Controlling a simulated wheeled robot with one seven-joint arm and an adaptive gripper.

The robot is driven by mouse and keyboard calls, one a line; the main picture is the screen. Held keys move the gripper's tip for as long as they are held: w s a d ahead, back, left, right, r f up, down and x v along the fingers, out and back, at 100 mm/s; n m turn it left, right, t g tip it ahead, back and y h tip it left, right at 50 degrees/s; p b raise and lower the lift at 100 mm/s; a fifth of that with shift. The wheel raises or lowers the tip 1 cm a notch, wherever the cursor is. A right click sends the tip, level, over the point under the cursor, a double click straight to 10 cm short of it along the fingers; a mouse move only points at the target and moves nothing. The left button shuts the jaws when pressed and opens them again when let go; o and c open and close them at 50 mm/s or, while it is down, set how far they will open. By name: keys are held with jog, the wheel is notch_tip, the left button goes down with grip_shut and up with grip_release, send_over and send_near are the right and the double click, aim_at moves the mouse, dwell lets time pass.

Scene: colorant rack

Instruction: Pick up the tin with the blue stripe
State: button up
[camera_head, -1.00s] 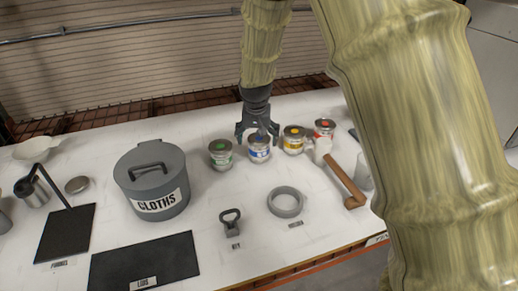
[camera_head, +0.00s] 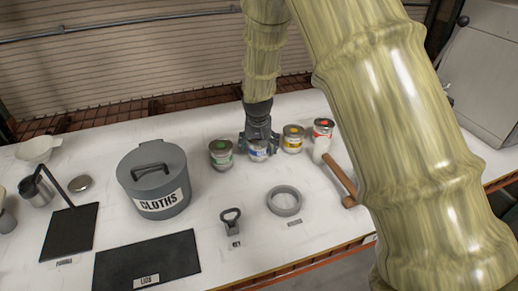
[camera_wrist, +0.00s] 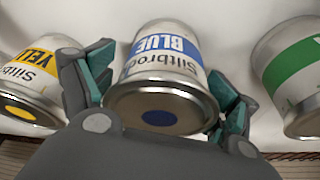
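The tin with the blue stripe (camera_wrist: 165,62) fills the middle of the wrist view, its lid with a blue dot towards me. In the head view the blue tin (camera_head: 258,155) stands on the table, its top hidden under my gripper. My gripper (camera_head: 259,146) is lowered over it from above. In the wrist view the open fingers of my gripper (camera_wrist: 162,85) straddle the tin, with a small gap by the left finger and the right pad close to its side.
The green tin (camera_head: 221,155) stands close left of the blue one, the yellow tin (camera_head: 292,140) close right, and a red-marked tin (camera_head: 323,130) beyond.

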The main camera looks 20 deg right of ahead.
jog(key=c, duration=1)
jog(key=shift+r, duration=0.25)
